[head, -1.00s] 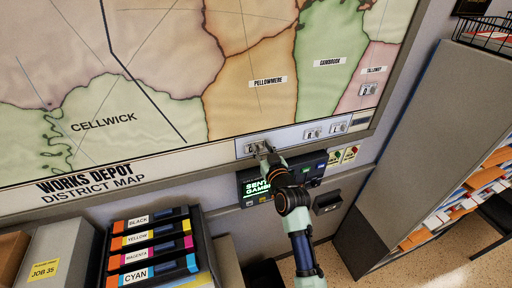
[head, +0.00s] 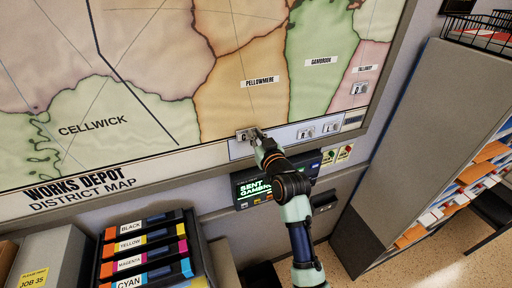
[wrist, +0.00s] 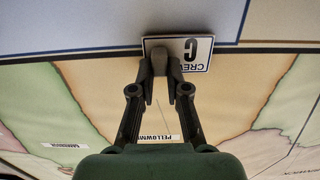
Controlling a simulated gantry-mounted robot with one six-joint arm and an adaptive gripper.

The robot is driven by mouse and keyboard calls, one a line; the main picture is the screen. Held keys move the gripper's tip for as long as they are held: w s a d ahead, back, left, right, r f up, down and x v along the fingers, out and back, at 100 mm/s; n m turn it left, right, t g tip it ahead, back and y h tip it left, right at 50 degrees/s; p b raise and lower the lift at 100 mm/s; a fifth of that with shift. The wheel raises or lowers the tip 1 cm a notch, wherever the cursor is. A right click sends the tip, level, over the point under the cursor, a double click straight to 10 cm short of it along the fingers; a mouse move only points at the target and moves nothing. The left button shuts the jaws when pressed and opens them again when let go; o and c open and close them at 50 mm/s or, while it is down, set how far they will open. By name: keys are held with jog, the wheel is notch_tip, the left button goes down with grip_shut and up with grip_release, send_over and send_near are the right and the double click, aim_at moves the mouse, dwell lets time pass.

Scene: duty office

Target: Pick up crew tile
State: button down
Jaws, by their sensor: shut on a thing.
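In the head view the tile (head: 243,134) is at the lower edge of the map, below the Pellowmere label. My gripper (wrist: 165,66) is shut on the tile at its edge, and its fingers cover part of the tile. In the head view my gripper (head: 257,136) partly hides the tile. I cannot tell how far the tile stands off the board.
Two similar tiles (head: 305,131) (head: 328,127) sit on the pale strip (head: 280,135) under the map. Another tile (head: 358,88) is on the Tallowby area. A dark console (head: 255,190) with a lit screen is below. The Pellowmere area (head: 240,90) is otherwise mostly bare.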

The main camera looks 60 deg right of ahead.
jog(key=shift+s+a+r, duration=0.15)
jog(key=shift+s+r, duration=0.1)
jog(key=shift+r, duration=0.2)
jog(key=f+b+v, duration=0.1)
jog(key=b+v, duration=0.1)
jog(key=v, duration=1.7)
jog(key=shift+a, duration=0.15)
jog(key=shift+w, duration=0.15)
